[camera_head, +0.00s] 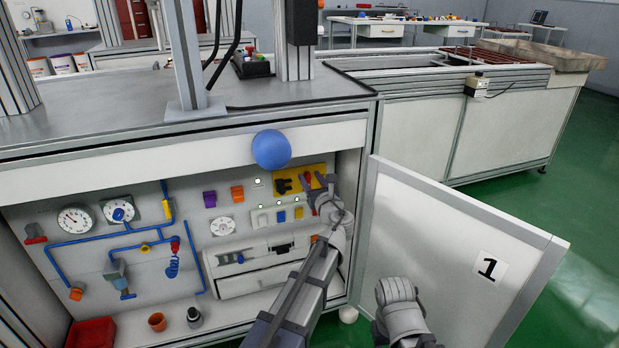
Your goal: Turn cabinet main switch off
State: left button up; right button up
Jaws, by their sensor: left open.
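The cabinet (45,222) stands open under the bench, its inner panel showing. A yellow plate (292,179) at the panel's upper right carries a dark part (283,186) and a red part (307,181), which looks like the main switch. Its exact position is hard to read. My left gripper (314,190) is at the right side of this plate, open, and partly covers it. I cannot tell whether its fingers touch the red part. A grey joint of my right arm shows at the bottom, in front of the door; its gripper is not in view.
The cabinet door (450,240), marked 1, stands open to the right of my left arm. A blue ball (271,150) is at the bench edge above the plate. Gauges (75,219) and blue pipes fill the panel's left. A red bin (90,333) sits below.

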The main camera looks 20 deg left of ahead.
pick_arm(q)
jog(key=shift+w+a, duration=0.4)
jog(key=shift+w, duration=0.15)
grip_shut()
